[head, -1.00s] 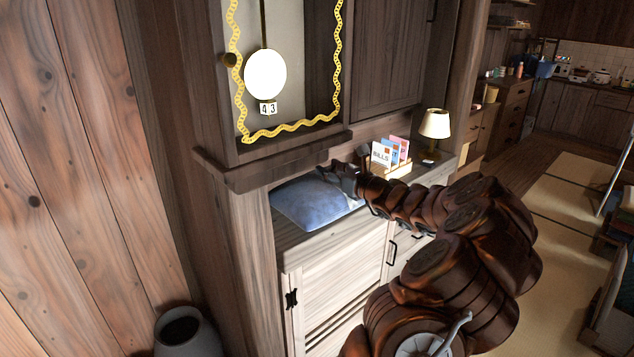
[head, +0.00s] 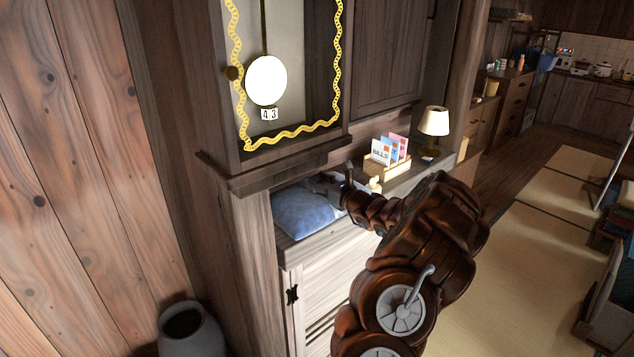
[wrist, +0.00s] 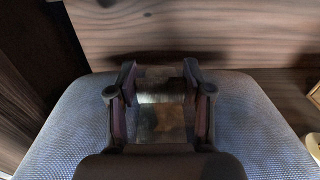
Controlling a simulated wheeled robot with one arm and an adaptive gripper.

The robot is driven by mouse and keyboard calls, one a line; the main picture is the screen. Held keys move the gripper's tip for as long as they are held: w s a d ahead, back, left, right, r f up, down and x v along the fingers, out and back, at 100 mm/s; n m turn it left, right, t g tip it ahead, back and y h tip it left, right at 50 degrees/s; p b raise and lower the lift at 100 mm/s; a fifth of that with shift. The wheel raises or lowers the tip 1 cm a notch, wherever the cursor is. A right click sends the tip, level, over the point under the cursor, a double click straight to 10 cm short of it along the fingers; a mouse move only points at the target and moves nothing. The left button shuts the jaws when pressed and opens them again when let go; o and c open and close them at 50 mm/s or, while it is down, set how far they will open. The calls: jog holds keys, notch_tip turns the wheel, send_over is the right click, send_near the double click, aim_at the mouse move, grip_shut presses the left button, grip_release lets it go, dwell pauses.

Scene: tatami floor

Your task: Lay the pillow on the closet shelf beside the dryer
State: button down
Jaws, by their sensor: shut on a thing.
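The blue pillow (head: 301,212) lies in the low niche of the wooden cabinet, on the counter-height shelf (head: 312,244). In the wrist view the pillow (wrist: 255,115) spreads out on both sides of my gripper (wrist: 159,78), with the niche's wooden back wall just beyond it. My gripper (head: 328,186) is inside the niche at the pillow's far right part, its two fingers closed on the pillow. The arm hides part of the shelf to the right. I cannot make out a dryer in either view.
A letter holder (head: 388,165) with cards and a lit lamp (head: 433,124) stand on the shelf to the right. A thick ledge (head: 285,168) overhangs the niche, below a clock case (head: 266,80). A grey pot (head: 190,332) stands on the floor at left.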

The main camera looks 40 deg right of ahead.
jog(key=shift+w+f+p, duration=0.15)
jog(key=shift+f+p, duration=0.25)
jog(key=shift+f, duration=0.1)
jog(key=shift+f, duration=0.15)
jog(key=shift+c, duration=2.3)
grip_release()
